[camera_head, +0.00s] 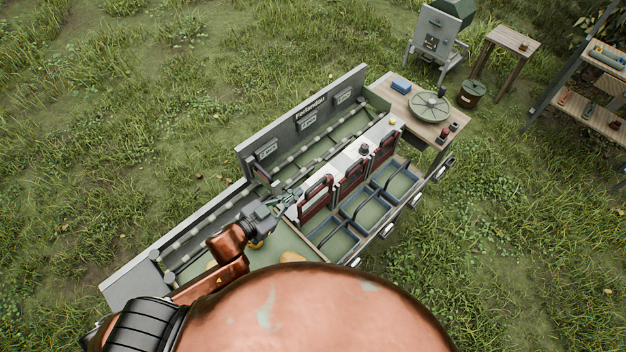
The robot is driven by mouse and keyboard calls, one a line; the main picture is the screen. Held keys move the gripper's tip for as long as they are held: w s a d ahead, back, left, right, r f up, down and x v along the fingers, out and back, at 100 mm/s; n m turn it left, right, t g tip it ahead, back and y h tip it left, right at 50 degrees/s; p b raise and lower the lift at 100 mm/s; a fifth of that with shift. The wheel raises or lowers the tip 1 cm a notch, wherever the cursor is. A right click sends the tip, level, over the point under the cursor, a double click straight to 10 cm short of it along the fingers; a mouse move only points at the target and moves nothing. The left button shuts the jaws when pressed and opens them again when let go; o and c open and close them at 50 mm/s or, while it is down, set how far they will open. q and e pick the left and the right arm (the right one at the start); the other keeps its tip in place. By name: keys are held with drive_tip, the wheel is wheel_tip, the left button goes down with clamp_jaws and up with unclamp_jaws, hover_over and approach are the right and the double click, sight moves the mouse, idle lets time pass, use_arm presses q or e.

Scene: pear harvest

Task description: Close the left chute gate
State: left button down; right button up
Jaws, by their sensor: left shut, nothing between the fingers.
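The left chute gate (316,196) is a dark red frame at the left end of a row of three on the grey sorting bench. It stands upright above the left blue-rimmed compartment (334,240). Whether it is fully down is too small to tell. The middle gate (352,176) and the right gate (385,149) stand beyond it. My left gripper (291,197) is shut and empty, just left of the left gate's upper part. I cannot tell whether it touches the gate. My right gripper is out of view.
Yellow pears (291,256) lie in the green tray near my body, partly hidden. A long grey back panel (305,118) stands behind the gates. A wooden table (408,98) with a round scale (429,106) adjoins the far end. Open grass lies around.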

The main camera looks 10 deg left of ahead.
sight(311, 190)
use_arm(q)
drive_tip(key=w+d+f, duration=0.1)
drive_tip(key=w, duration=0.1)
drive_tip(key=w+d+f+p, duration=0.1)
drive_tip(key=w+f, duration=0.1)
drive_tip(key=w, duration=0.1)
drive_tip(key=w+d+f, duration=0.1)
drive_tip(key=w, duration=0.1)
drive_tip(key=shift+w+d+f+p, duration=0.3)
drive_tip(key=shift+d+p, duration=0.05)
drive_tip(key=shift+p, duration=0.05)
drive_tip(key=shift+f, duration=0.35)
drive_tip(key=shift+a+f, duration=0.15)
drive_tip(key=shift+f, duration=0.3)
wheel_tip(311, 190, down, 11)
drive_tip(key=b, duration=0.5)
drive_tip(key=shift+r, duration=0.2)
drive_tip(key=shift+s, duration=0.1)
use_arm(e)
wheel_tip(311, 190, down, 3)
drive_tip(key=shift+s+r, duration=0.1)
